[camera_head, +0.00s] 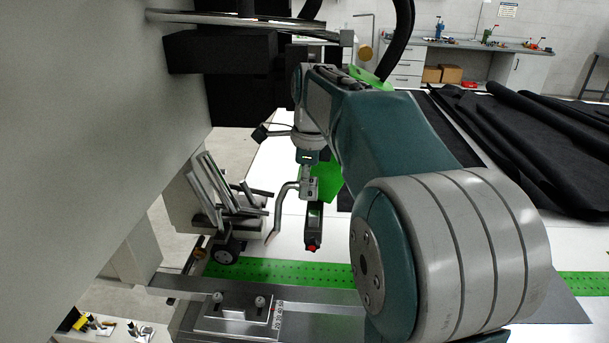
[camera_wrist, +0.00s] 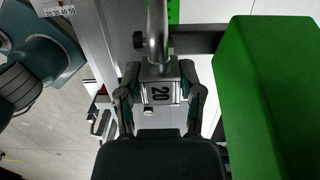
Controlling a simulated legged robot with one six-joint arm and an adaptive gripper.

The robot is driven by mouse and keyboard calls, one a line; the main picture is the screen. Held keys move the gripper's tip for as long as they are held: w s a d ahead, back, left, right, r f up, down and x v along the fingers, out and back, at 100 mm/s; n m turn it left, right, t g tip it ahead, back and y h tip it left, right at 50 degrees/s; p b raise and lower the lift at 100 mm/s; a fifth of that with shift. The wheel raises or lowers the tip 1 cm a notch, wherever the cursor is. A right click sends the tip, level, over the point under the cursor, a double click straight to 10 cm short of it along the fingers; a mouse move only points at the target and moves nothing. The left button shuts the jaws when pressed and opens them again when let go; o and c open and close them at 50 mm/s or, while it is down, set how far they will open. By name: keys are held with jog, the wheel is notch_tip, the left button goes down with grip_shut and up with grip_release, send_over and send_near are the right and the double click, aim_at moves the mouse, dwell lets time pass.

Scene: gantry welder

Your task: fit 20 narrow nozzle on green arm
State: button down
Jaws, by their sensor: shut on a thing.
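My gripper (camera_wrist: 160,78) is shut on the nozzle block (camera_wrist: 161,94) marked 20, with a finger on each side of it. A bent metal nozzle tube (camera_wrist: 157,30) runs up from the block in the wrist view. In the head view the bent tube (camera_head: 284,205) hangs below my gripper (camera_head: 307,172). A green body (camera_wrist: 262,95), likely the green arm, fills the right of the wrist view, apart from the nozzle. In the head view a green part (camera_head: 328,183) shows behind the nozzle. A black piece with a red tip (camera_head: 313,235) hangs beside the tube; its attachment is unclear.
A perforated green strip (camera_head: 285,273) crosses the white table. A metal rail (camera_head: 235,322) with a numbered label (camera_head: 278,317) runs in front. Metal plates and a black wheel (camera_head: 226,250) stand at left. Black fabric rolls (camera_head: 530,135) lie at right. Small parts (camera_head: 100,324) lie at lower left.

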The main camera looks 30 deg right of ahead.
aim_at(310, 213)
jog(key=shift+d+f, duration=0.15)
jog(key=shift+f, duration=0.35)
jog(key=shift+d+f, duration=0.65)
jog(key=shift+f, duration=0.1)
jog(key=shift+d+f, duration=0.25)
jog(key=shift+f, duration=0.3)
jog(key=shift+a+f, duration=0.2)
jog(key=shift+a, duration=0.5)
jog(key=shift+d, duration=0.4)
jog(key=shift+a, duration=0.4)
jog(key=shift+d, duration=0.35)
jog(key=shift+f, duration=1.85)
